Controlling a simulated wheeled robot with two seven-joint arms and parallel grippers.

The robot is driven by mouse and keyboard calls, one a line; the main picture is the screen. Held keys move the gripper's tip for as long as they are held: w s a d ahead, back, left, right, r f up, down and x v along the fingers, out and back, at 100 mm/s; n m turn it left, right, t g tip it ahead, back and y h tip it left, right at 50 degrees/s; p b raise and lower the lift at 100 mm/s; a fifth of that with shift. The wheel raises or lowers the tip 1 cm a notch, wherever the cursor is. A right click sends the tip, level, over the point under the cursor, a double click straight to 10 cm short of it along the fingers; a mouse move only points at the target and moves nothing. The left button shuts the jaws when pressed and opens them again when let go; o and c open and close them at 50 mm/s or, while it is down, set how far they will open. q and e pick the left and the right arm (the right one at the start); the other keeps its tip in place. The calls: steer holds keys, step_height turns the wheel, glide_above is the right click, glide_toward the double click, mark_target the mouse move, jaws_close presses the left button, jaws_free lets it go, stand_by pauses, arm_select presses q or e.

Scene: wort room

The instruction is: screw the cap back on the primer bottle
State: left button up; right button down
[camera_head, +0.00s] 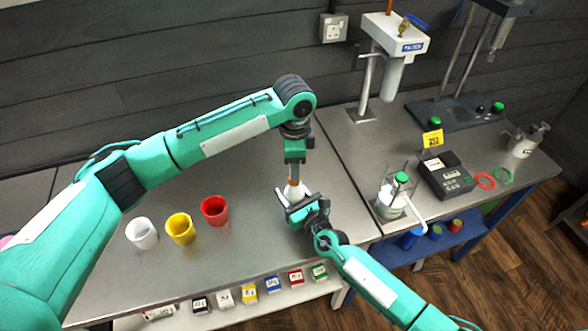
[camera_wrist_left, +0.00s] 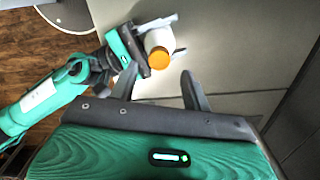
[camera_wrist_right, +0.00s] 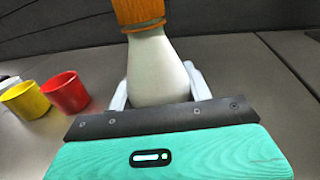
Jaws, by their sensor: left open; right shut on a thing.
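The white primer bottle (camera_head: 295,194) stands upright on the bench in the head view. My right gripper (camera_head: 300,204) is shut on its body, with a finger on each side in the right wrist view (camera_wrist_right: 158,85). The orange ribbed cap (camera_wrist_right: 138,12) sits at the top of the bottle's neck, its upper part cut off by the frame; I cannot tell how tight it is. My left gripper (camera_head: 294,172) points down right above the cap. In the left wrist view its fingers (camera_wrist_left: 160,85) are open, with the cap (camera_wrist_left: 160,58) beyond and between them.
White (camera_head: 142,234), yellow (camera_head: 180,228) and red (camera_head: 214,210) cups stand left on the bench. Several labelled small boxes (camera_head: 248,294) line the shelf below the front edge. On the right table are a beaker with a green-capped bottle (camera_head: 402,179) and a black device (camera_head: 447,176).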

arm_select(q)
steer(key=shift+r, duration=0.2)
steer(key=shift+c, duration=0.4)
steer(key=r+n, duration=0.1)
steer(key=n, duration=0.2)
steer(key=shift+r, duration=0.35)
steer(key=n, duration=0.1)
steer(key=r+n, duration=0.1)
steer(key=n, duration=0.2)
steer(key=shift+r+n, duration=0.35)
steer(key=shift+n, duration=0.05)
steer(key=shift+f, duration=4)
jaws_close()
steer(key=shift+o, duration=0.7)
jaws_free()
